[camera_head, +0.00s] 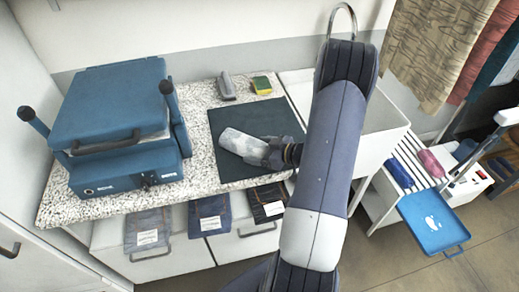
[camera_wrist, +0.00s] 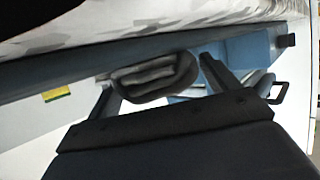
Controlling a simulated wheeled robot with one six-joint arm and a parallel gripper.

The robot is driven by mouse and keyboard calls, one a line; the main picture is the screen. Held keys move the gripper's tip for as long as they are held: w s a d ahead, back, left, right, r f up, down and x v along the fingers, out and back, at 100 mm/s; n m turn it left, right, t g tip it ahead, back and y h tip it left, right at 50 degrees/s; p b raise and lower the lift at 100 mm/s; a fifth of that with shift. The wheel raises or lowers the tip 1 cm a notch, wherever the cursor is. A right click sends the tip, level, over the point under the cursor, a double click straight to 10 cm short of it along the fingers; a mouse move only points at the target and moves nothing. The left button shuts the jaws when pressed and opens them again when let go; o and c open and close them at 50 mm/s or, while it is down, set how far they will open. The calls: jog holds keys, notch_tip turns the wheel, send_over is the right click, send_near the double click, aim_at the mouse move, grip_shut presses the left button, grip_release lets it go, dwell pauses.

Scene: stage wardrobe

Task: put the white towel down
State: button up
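The white towel (camera_head: 243,145), a pale rolled bundle, is over the dark mat (camera_head: 228,170) on the speckled counter. My gripper (camera_head: 268,152) reaches in from the right and is shut on the towel's right end. In the wrist view the towel's folded end (camera_wrist: 155,78) looks grey in shade and sits between the two fingers of my gripper (camera_wrist: 158,82), with a finger against each side. I cannot tell whether the towel touches the mat.
A blue press-like machine (camera_head: 115,115) stands left on the counter (camera_head: 200,110). A blue tray (camera_head: 432,222) is at right.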

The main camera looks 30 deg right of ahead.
jog(key=shift+o, duration=0.9)
jog(key=shift+r, duration=0.2)
jog(key=b+v, duration=0.1)
jog(key=v, duration=1.1)
